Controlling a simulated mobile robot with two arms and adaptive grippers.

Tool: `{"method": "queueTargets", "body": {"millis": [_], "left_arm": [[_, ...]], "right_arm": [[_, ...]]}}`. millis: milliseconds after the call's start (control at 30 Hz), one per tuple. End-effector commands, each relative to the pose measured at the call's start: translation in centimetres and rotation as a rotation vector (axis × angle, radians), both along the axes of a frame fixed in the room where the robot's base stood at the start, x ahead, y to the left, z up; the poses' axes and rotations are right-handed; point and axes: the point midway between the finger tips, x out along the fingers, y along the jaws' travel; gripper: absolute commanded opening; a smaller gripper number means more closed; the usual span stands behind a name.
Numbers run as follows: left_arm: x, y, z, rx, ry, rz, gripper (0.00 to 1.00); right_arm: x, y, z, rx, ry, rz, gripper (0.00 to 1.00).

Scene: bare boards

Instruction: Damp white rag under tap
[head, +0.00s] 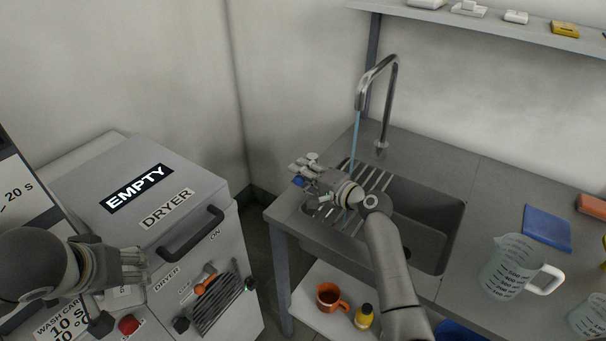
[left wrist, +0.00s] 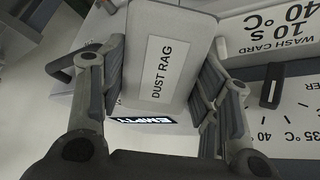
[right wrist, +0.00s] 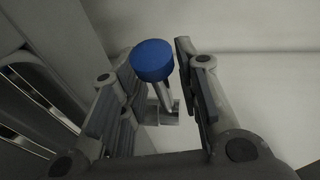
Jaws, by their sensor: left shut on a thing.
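My left gripper (head: 135,265) is at the left, in front of the dryer. No rag labelled white is identifiable. The tap (head: 388,95) arches over the sink (head: 452,225), and a thin blue stream (head: 355,140) falls from its spout. My right gripper (head: 306,175) is over the sink's left edge. In the right wrist view its open fingers stand on either side of a blue knob (right wrist: 152,60) on a metal stem, with narrow gaps showing.
The dryer (head: 75,185) with its EMPTY sign stands left. An orange mug (head: 328,297) and yellow bottle (head: 364,317) are on a low shelf. A wall shelf (head: 480,22) runs above.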

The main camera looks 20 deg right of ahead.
Motion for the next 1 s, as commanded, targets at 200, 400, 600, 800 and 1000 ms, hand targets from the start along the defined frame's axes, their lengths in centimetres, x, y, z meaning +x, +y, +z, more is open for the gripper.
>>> {"method": "queueTargets", "body": {"millis": [200, 400, 600, 800, 1000], "left_arm": [[0.0, 0.0, 0.0, 0.0, 0.0, 0.0, 0.38], [0.0, 0.0, 0.0, 0.0, 0.0, 0.0, 0.38], [0.0, 0.0, 0.0, 0.0, 0.0, 0.0, 0.38], [0.0, 0.0, 0.0, 0.0, 0.0, 0.0, 0.38], [0.0, 0.0, 0.0, 0.0, 0.0, 0.0, 0.38]], "right_arm": [[0.0, 0.0, 0.0, 0.001, 0.0, 0.0, 0.34], [-0.7, -0.4, 0.1, 0.0, 0.0, -0.002, 0.34], [-3.6, -1.9, 0.6, -0.003, 0.001, -0.002, 0.34], [-7.3, -3.7, 1.3, -0.002, 0.002, -0.001, 0.34], [-9.8, -4.9, 1.9, -0.001, 0.002, -0.001, 0.34]]}}
